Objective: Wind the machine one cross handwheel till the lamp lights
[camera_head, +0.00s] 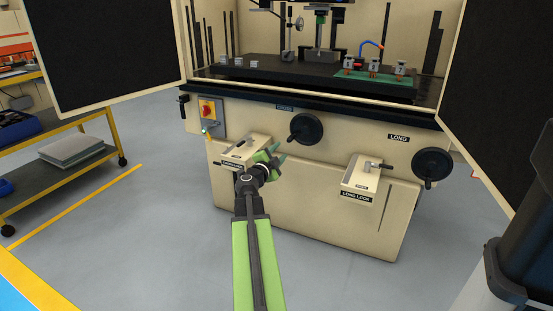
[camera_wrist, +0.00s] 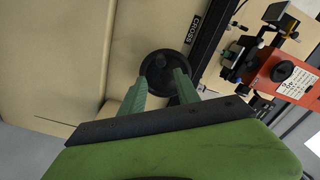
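The cross handwheel (camera_head: 306,128) is a dark round wheel on the front of the beige machine, below a small dark label (camera_head: 285,107). In the wrist view the same handwheel (camera_wrist: 158,72) shows beyond my fingers, beside a CROSS label (camera_wrist: 194,28). My gripper (camera_head: 277,158) is to the lower left of the wheel in the head view. In the wrist view my gripper (camera_wrist: 162,84) is open and empty, its green fingers apart and pointing at the wheel. I cannot tell if they touch it. A small pale greenish spot (camera_head: 206,128) below the red switch may be a lamp; whether it is lit is unclear.
A lock box (camera_head: 240,153) juts out left of my gripper. The LONG LOCK box (camera_head: 361,178) and the LONG handwheel (camera_head: 433,164) are at right. Open doors flank the machine. A red-and-yellow switch (camera_head: 207,109) is at left, with a shelf cart (camera_head: 70,162) beyond.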

